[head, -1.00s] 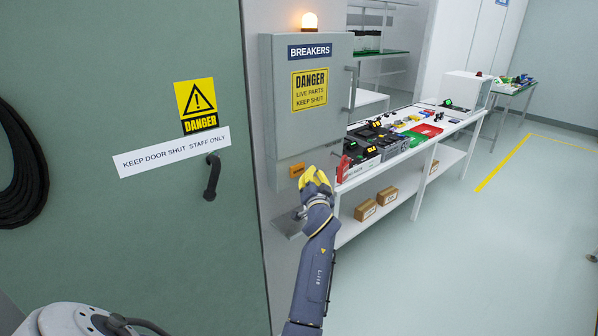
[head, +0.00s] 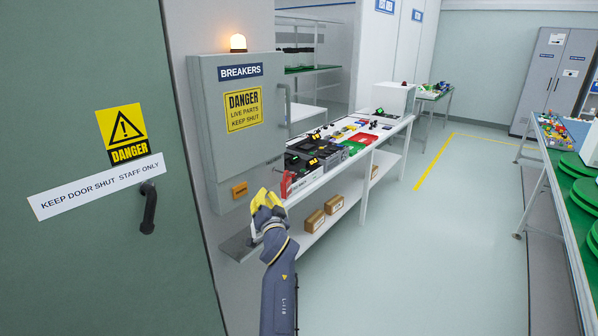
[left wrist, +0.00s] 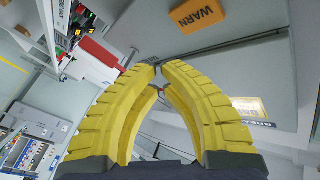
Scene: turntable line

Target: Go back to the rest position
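My left gripper (head: 267,203) has yellow ridged fingers and is in front of the lower part of the breaker cabinet, at the near left end of the white workbench. In the left wrist view its fingertips (left wrist: 158,70) meet with nothing between them, so it is shut and empty. Its grey arm reaches up from the bottom of the head view. My right gripper is not in either view.
The grey breaker cabinet (head: 236,110) is closed, with a lit orange lamp (head: 238,43) on top. A green door (head: 100,230) stands at left. The white workbench (head: 366,150) holds trays and parts. Open floor (head: 420,250) lies right; a green-topped table (head: 572,230) stands at far right.

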